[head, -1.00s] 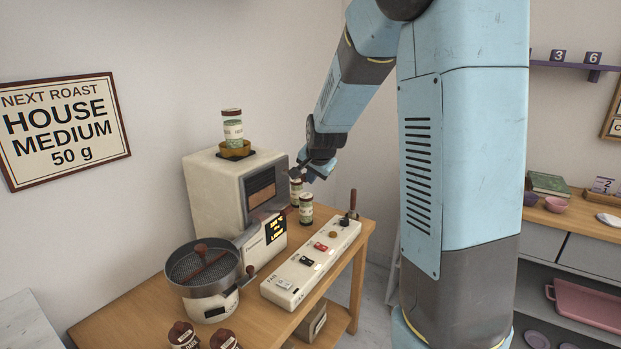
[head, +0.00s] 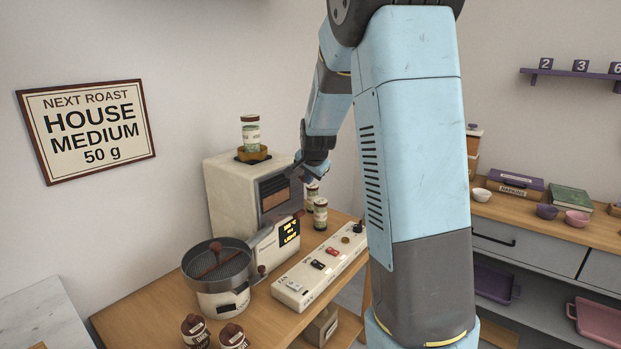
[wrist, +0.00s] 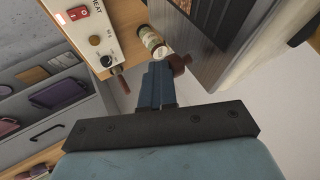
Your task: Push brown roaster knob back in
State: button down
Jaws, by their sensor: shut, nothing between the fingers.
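The cream roaster (head: 228,196) stands on the wooden cart, with a dark front and a window. A brown knob (head: 298,213) sticks out low on its front, above the lit display. In the wrist view the reddish-brown knob (wrist: 180,62) is just right of my fingertips, beside the roaster's grey face (wrist: 205,62). My gripper (head: 298,171) is shut and empty, in front of the upper part of the roaster, above the knob in the head view. In the wrist view my gripper (wrist: 158,72) points toward the cart; I cannot tell whether it touches the knob.
Labelled jars (head: 320,213) stand right of the roaster, close to my gripper. A cream switch panel (head: 318,268) lies along the cart's front edge. A round cooling tray (head: 218,272) is at left. A shelf unit with bowls and trays (head: 545,225) is at right.

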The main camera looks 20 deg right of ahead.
jog(key=shift+w+a+r, duration=0.1)
jog(key=s+r, duration=0.7)
jog(key=s, duration=0.2)
jog(key=shift+s+d+r, duration=0.3)
jog(key=shift+d, duration=0.15)
jog(key=shift+s, duration=0.1)
dwell(0.4)
jog(key=s+a+r+n, duration=0.1)
jog(key=s+a+n, duration=0.2)
jog(key=s, duration=0.7)
jog(key=s+a+r+n+g+y, duration=0.1)
jog(key=s+a+n, duration=0.2)
jog(key=s, duration=0.7)
jog(key=s+a+n, duration=0.3)
jog(key=s+n, duration=0.2)
jog(key=s, duration=0.5)
jog(key=shift+s+a+r+g+y, duration=0.2)
jog(key=shift+a+r+g+y, duration=0.1)
jog(key=shift+r, duration=0.1)
